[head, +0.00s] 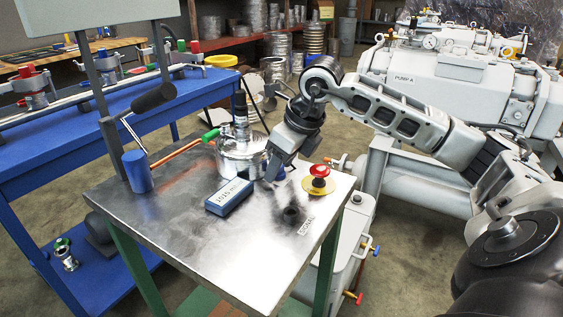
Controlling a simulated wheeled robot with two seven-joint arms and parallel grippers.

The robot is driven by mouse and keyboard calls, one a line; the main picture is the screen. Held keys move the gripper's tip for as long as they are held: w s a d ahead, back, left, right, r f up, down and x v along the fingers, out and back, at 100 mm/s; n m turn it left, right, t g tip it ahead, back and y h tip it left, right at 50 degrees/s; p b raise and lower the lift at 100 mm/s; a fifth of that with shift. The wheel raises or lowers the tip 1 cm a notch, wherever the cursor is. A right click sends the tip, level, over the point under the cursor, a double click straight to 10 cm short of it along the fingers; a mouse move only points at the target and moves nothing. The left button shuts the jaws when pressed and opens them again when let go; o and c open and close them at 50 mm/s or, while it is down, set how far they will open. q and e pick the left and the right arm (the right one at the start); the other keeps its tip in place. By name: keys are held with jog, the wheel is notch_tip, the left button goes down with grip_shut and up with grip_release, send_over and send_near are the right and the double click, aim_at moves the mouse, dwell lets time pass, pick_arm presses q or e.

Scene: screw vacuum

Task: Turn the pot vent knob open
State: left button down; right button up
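A shiny metal pot (238,163) stands near the back of the steel-topped table (190,240). A green knob (210,135) sticks out at its upper left, and a dark upright fitting (240,104) rises from its top. I cannot tell for certain which part is the vent knob. My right gripper (274,173) points down close beside the pot's right side, partly covering it. Its fingertips are too small and dark to show whether they are open or touching the pot. The green knob is on the pot's other side, apart from this gripper. My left gripper is not in view.
A red knob on a yellow disc (318,182), a blue box (230,197) and a black round fitting (291,213) are on the table. A blue cup-like block (138,171) stands left. A blue bench (60,135) and a large pump (455,85) flank the table. The front tabletop is clear.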

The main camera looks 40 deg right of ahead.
jog(key=shift+r, duration=0.1)
jog(key=shift+s+r, duration=0.15)
jog(key=shift+r, duration=0.2)
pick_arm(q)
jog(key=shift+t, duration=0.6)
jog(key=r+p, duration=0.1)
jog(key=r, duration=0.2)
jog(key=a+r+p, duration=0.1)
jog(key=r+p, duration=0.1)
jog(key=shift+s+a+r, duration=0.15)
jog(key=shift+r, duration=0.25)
pick_arm(e)
jog(key=v, duration=1.5)
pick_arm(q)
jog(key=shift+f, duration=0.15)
